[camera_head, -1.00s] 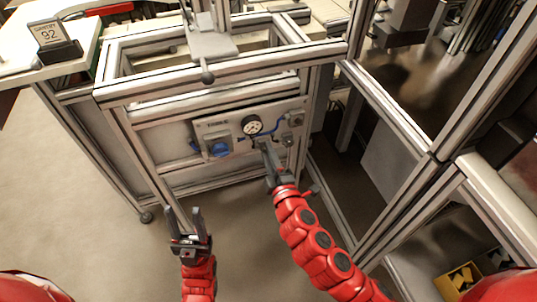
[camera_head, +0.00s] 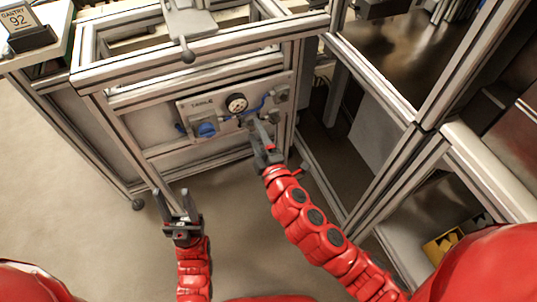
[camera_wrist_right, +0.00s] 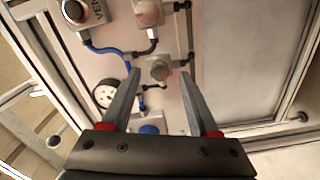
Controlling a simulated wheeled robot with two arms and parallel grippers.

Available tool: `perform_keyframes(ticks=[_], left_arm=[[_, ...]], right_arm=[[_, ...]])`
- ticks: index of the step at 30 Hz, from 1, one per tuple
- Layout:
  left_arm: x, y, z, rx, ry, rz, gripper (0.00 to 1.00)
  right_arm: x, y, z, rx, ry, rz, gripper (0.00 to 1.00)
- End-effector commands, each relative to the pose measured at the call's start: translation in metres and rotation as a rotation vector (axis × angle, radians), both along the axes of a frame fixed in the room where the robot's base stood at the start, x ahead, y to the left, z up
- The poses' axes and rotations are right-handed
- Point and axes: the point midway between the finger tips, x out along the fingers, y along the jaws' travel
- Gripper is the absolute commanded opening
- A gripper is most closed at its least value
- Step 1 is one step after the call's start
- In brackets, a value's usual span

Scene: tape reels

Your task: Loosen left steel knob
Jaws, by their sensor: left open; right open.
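The grey panel (camera_head: 215,124) on the frame's front carries a gauge, a blue knob and several steel knobs. In the right wrist view, one steel knob (camera_wrist_right: 160,70) lies between the fingertips of my open right gripper (camera_wrist_right: 159,84), with no clear contact; how far off it is, I cannot tell. Two more steel knobs show beyond it, a middle one (camera_wrist_right: 148,12) and one marked VENT (camera_wrist_right: 75,10). In the head view my right gripper (camera_head: 260,128) is at the panel's lower edge and partly hides the knob. My left gripper (camera_head: 179,206) is open and empty, pointing up below the panel.
The gauge (camera_head: 236,103) and blue knob (camera_head: 206,129) sit left of my right gripper. Blue tubing (camera_wrist_right: 108,51) runs between fittings. Metal frame bars (camera_head: 200,75) surround the panel, with another frame (camera_head: 400,160) on the right. The floor at left is clear.

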Motion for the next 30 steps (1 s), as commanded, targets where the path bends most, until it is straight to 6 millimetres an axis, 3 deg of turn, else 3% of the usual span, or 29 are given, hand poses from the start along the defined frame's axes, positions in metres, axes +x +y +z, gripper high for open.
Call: perform_keyframes(ticks=[10, 18, 24, 30], left_arm=[[0.0, 0.0, -0.003, 0.0, 0.0, 0.0, 0.5], [0.0, 0.0, 0.019, 0.0, 0.0, 0.0, 0.5], [0.0, 0.0, 0.025, 0.0, 0.0, 0.0, 0.5], [0.0, 0.0, 0.026, 0.0, 0.0, 0.0, 0.5]], right_arm=[[-0.074, -0.025, -0.003, 0.001, 0.007, -0.003, 0.61], [-0.126, -0.042, 0.002, 0.003, 0.009, -0.004, 0.61], [-0.148, -0.048, 0.001, 0.003, 0.004, -0.002, 0.61], [-0.156, -0.051, 0.0, 0.0, 0.001, -0.001, 0.61]])
